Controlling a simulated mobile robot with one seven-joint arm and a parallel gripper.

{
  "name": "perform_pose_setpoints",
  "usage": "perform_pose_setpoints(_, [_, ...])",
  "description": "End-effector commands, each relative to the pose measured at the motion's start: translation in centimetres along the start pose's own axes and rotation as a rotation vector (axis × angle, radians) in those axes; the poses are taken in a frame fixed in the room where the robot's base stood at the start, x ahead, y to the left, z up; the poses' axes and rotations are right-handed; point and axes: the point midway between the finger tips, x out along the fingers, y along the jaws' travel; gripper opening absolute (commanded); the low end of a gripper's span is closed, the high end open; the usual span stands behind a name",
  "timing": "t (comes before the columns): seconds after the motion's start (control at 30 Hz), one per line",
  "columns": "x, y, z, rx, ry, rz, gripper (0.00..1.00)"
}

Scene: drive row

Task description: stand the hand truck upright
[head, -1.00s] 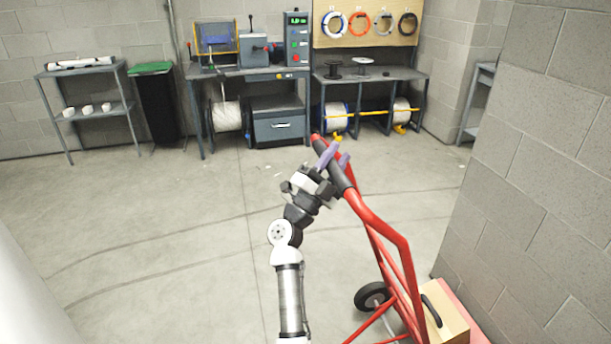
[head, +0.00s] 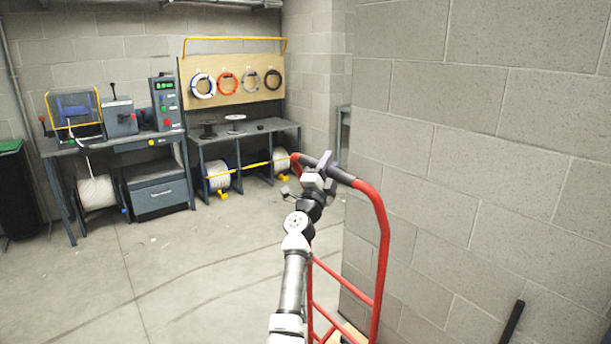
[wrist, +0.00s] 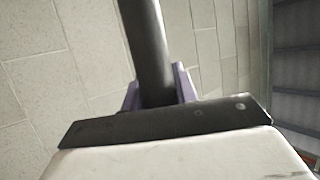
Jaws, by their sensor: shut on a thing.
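The red hand truck (head: 384,235) stands close to the block wall at the right in the head view, its lower part cut off by the bottom edge. Its top bar carries a black grip (head: 341,175). My gripper (head: 325,164) is shut on this black grip. In the wrist view the purple fingers (wrist: 160,87) sit on both sides of the dark grip (wrist: 146,45). The wheels and toe plate are out of view, so I cannot tell exactly how far the truck tilts.
A grey block wall (head: 470,150) fills the right side, close to the truck. A workbench (head: 120,145) with machines and a bench with cable reels (head: 245,140) stand at the back. A dark bin (head: 15,195) is at the left. The floor (head: 190,275) at left centre is clear.

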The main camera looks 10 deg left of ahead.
Motion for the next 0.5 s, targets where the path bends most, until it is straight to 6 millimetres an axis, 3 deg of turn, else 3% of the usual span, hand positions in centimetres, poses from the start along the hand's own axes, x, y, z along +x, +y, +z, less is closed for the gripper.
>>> perform_pose_setpoints(0.03, [0.4,2.0,-0.5,-0.001,0.004,0.026,0.00])
perform_pose_setpoints(0.13, [1.4,2.9,-0.9,0.004,0.004,0.040,0.00])
perform_pose_setpoints(0.5, [3.0,4.0,-1.6,0.014,0.003,0.059,0.00])
